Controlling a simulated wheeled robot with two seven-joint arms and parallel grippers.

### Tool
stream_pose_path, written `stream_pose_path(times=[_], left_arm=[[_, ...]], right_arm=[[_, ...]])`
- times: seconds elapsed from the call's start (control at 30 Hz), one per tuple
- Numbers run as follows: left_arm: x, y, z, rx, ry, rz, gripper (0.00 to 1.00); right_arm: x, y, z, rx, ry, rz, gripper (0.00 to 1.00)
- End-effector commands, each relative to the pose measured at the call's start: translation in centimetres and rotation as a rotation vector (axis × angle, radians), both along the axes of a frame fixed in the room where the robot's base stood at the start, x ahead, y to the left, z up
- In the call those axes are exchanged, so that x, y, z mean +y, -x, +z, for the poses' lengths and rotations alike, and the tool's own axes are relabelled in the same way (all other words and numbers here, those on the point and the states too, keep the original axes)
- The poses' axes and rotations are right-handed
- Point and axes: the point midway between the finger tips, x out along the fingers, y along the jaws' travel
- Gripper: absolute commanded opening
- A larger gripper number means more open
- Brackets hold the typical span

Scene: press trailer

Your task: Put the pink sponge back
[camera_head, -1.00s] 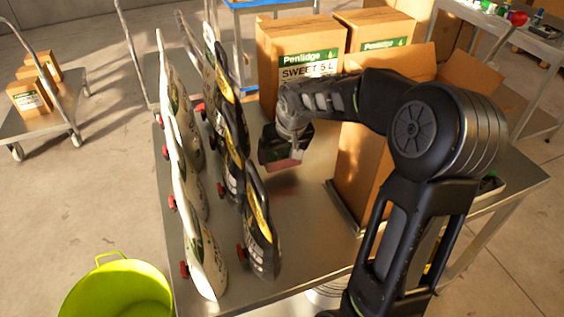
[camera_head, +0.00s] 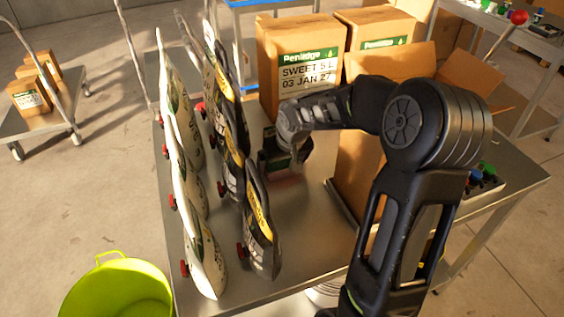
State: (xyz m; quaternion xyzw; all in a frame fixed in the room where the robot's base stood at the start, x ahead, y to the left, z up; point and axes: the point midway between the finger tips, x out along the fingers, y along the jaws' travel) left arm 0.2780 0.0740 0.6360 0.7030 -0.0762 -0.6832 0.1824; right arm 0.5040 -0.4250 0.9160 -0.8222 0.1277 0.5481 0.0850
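My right gripper (camera_head: 278,158) points down over the steel table (camera_head: 305,225), between the row of pouches and the boxes. Its fingers are mostly hidden by its own dark body, so I cannot tell if it is open or shut. A faint pinkish patch shows just below it. I cannot tell whether this is the pink sponge or a reflection on the steel. No pink sponge shows clearly anywhere else. My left gripper is not in view.
White pouches (camera_head: 203,255) and black pouches (camera_head: 262,235) with red caps stand in rows on the left. Cardboard boxes (camera_head: 295,45) stand behind, and an open carton (camera_head: 352,175) is right of the gripper. A lime bucket (camera_head: 115,295) is at front left. The table's front middle is clear.

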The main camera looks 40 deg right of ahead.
Motion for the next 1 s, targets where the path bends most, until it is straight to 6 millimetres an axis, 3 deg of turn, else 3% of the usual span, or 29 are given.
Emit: stream_pose_path(times=[0.43,1.0], left_arm=[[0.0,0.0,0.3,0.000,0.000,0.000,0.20],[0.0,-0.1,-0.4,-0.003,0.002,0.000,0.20]], right_arm=[[0.1,0.2,1.1,-0.002,0.001,0.000,1.00],[1.3,4.0,10.6,-0.003,0.001,0.000,1.00]])
